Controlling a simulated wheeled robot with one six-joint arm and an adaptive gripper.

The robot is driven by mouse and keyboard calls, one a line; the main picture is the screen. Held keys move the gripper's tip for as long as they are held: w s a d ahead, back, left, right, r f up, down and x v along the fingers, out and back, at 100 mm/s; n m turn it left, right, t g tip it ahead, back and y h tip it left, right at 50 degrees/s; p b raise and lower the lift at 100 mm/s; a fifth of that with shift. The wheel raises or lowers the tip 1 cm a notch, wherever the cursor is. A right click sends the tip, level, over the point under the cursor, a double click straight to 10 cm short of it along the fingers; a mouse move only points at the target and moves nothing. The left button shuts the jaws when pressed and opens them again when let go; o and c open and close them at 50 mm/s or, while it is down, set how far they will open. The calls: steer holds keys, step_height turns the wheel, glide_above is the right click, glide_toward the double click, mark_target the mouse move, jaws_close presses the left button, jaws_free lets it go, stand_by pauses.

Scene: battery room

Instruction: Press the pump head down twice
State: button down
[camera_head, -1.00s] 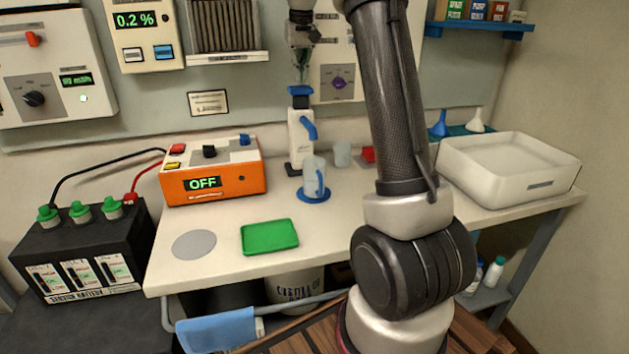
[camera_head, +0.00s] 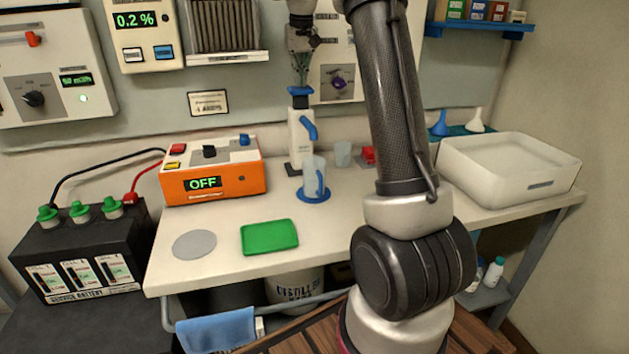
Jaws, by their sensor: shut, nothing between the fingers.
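A white pump bottle (camera_head: 300,142) with a blue pump head (camera_head: 299,91) and a blue spout (camera_head: 309,126) stands upright at the back of the bench. My gripper (camera_head: 300,80) is shut and empty, pointing down directly above the pump head. Its fingertips are at or very near the top of the head; I cannot tell whether they touch. A clear cup (camera_head: 313,178) stands on a blue round mat (camera_head: 314,195) in front of the bottle, below the spout.
An orange charger (camera_head: 212,170) reading OFF is left of the bottle. A second clear cup (camera_head: 342,154) and a red item (camera_head: 368,155) are to its right. A green tray (camera_head: 269,237) lies in front, a white basin (camera_head: 508,165) at the right. My arm crosses the bench's right half.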

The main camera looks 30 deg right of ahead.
mark_target(300, 90)
steer(key=shift+f, duration=2.2)
steer(key=shift+r, duration=2.8)
step_height(300, 90, up, 6)
